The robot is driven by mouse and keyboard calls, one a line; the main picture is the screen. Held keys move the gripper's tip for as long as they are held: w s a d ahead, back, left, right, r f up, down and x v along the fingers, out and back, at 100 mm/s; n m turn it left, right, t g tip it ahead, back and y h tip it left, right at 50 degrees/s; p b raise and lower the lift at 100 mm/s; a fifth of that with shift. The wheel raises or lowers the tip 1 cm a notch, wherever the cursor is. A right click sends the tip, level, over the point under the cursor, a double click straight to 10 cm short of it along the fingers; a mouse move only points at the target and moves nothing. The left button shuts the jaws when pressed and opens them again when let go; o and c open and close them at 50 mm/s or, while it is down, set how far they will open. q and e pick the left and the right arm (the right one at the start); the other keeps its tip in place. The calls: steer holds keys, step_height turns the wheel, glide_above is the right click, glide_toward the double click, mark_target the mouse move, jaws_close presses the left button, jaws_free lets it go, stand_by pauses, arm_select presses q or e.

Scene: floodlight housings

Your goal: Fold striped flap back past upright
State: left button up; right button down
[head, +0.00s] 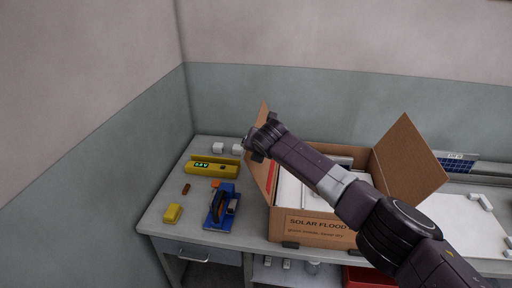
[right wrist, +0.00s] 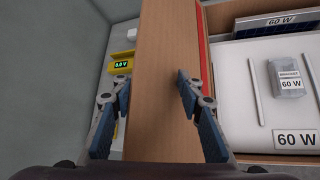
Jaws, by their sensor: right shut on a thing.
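The cardboard box marked "SOLAR FLOOD" (head: 310,232) stands open on the table. Its striped flap (head: 264,113) rises from the left side, roughly upright with its top leaning a little left; a red stripe (head: 271,176) shows on its inner side. My right gripper (head: 259,143) is at the top edge of this flap. In the right wrist view, the fingers of my right gripper (right wrist: 146,88) are shut on the flap (right wrist: 160,40), which lies between them. My arm hides part of the box's inside. My left gripper is out of view.
The box's right flap (head: 408,160) stands open outward. White panels and a bracket bag (right wrist: 287,80) lie inside the box. A wall stands behind.

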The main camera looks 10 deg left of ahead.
steer(key=shift+s+a+f, duration=0.15)
steer(key=shift+s+f, duration=0.2)
steer(key=shift+f, duration=0.4)
steer(key=c, duration=2.1)
jaws_free()
steer(key=shift+w, duration=0.1)
steer(key=shift+f, duration=0.1)
steer(key=shift+c, duration=0.4)
steer(key=shift+s+d+r, duration=0.35)
steer(key=shift+r, duration=0.15)
steer(key=v, duration=1.1)
steer(key=shift+w+a+r, duration=0.2)
steer(key=shift+a+r, duration=0.2)
